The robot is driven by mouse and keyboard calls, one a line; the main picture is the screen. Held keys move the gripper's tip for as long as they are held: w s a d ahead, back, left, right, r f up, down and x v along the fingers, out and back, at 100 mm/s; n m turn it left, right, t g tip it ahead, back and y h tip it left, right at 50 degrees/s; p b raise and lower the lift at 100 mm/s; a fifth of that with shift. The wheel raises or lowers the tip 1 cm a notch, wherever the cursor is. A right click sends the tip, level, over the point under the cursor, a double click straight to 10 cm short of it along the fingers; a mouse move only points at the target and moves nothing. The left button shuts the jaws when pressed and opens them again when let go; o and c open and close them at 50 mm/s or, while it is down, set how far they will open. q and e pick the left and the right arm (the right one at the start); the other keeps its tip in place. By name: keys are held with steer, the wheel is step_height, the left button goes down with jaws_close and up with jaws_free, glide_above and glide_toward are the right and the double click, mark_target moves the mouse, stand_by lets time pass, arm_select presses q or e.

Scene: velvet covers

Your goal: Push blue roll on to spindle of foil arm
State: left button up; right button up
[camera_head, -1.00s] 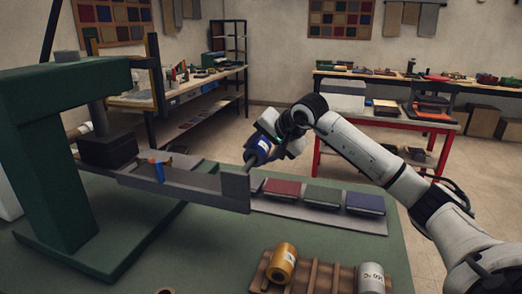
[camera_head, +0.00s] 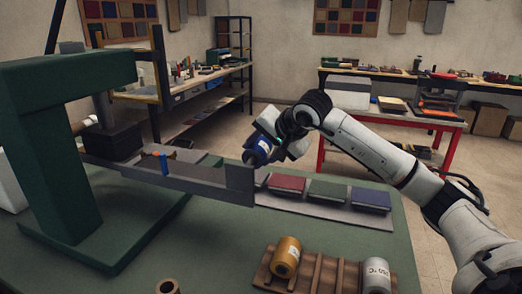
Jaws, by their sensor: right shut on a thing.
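The blue roll (camera_head: 259,151) has a pale end and is held tilted in my right gripper (camera_head: 270,142), which is shut on it. The gripper's fingertips are partly hidden behind the roll and the wrist. The grey foil arm (camera_head: 190,178) reaches right from the green press (camera_head: 45,150) and ends in an upright grey plate (camera_head: 239,183). The roll's pale end is just above and behind this plate's right top corner. The spindle is hard to make out there, and I cannot tell whether the roll is around it. My left gripper is not in view.
A wooden rack (camera_head: 318,273) in front holds a gold roll (camera_head: 287,257) and a silver roll (camera_head: 375,273).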

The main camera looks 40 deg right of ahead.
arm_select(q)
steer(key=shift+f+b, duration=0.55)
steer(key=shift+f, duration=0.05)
arm_select(e)
steer(key=shift+s+a+f, duration=0.1)
steer(key=shift+s+a, duration=0.25)
steer(key=shift+a, duration=0.3)
steer(key=shift+s+a, duration=0.3)
steer(key=shift+a, duration=0.3)
steer(key=shift+s+a+f, duration=0.1)
steer(key=shift+s+a, duration=0.25)
steer(key=shift+a, duration=0.3)
steer(key=o, duration=1.3)
steer(key=shift+o, duration=0.2)
arm_select(q)
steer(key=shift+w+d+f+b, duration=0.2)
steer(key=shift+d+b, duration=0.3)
steer(key=shift+b, duration=0.3)
arm_select(e)
glide_toward(253, 160)
steer(key=shift+s+a+r, duration=0.1)
steer(key=shift+s+r, duration=0.3)
